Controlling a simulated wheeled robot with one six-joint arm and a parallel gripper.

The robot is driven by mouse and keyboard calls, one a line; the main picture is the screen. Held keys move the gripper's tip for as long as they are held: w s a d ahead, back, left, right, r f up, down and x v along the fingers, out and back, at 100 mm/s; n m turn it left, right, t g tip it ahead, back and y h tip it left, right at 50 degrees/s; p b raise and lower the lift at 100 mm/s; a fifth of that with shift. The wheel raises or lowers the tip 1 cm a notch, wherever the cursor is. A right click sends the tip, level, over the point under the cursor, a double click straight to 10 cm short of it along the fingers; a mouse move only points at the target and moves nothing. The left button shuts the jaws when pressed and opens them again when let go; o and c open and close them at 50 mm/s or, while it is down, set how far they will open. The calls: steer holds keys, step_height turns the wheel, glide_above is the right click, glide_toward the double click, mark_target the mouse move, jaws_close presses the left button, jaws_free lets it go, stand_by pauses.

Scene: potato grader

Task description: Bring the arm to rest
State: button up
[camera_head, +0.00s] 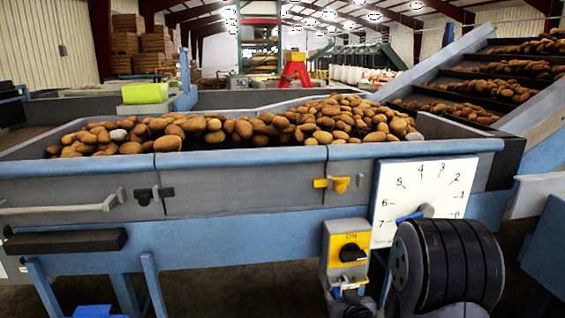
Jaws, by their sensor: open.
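I cannot make out my gripper or its fingertips in the head view. A dark, ribbed, rounded part with a blue end cap fills the lower right, close to the camera. I cannot tell whether it belongs to my arm. It covers the lower edge of the white dial plate (395,190), whose pointer is at the bottom middle of its scale. Nothing is seen being held.
The grader trough (240,190) spans the view, filled with potatoes (250,130). A yellow ON switch box (339,243) with a black knob hangs on its front. A yellow latch (340,184) and grey handle (60,209) stick out. A lime-green box (145,93) is behind.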

steer(key=shift+s, duration=0.3)
steer(key=shift+w, duration=0.1)
